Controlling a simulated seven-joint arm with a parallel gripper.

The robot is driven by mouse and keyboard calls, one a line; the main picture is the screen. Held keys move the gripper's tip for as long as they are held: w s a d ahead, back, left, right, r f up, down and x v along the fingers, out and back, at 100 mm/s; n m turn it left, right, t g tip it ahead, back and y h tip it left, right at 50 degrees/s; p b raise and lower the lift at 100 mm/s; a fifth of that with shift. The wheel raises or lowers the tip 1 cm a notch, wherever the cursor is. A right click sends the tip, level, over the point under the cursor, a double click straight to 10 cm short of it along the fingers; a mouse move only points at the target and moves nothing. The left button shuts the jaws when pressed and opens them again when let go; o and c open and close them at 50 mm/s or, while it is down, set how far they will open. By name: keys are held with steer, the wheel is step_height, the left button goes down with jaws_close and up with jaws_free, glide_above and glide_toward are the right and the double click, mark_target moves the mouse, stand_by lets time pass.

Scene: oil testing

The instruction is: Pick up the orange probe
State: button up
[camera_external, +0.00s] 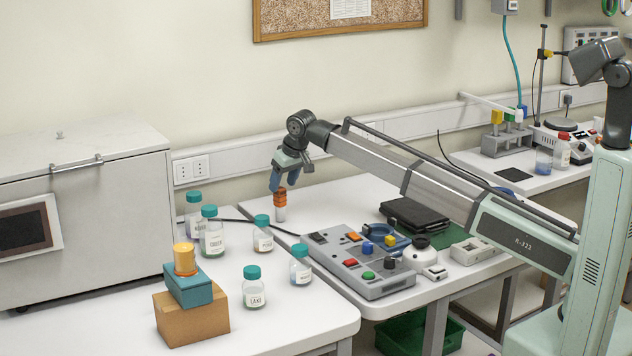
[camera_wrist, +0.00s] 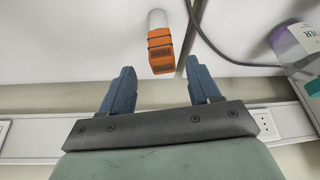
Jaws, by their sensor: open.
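The orange probe (camera_external: 280,197) stands upright on the white table near the wall, orange and black on top with a pale lower part. My gripper (camera_external: 281,183) is above it, pointing down, with its blue fingers close to the probe's top in this view. In the wrist view the orange probe (camera_wrist: 160,50) lies ahead of and between the line of the two blue fingertips of my gripper (camera_wrist: 161,78), which are open and apart. Nothing is between the fingers.
Several teal-capped bottles (camera_external: 211,232) stand left and in front. A grey control box (camera_external: 362,262) with coloured buttons is to the right. A dark cable (camera_external: 255,222) runs close by the probe. The wall with sockets (camera_external: 192,167) is just behind.

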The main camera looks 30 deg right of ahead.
mark_target(281, 188)
steer(key=x, duration=0.4)
steer(key=shift+a+f, duration=0.2)
steer(key=shift+f, duration=0.25)
steer(key=shift+c, duration=0.3)
steer(key=c, duration=1)
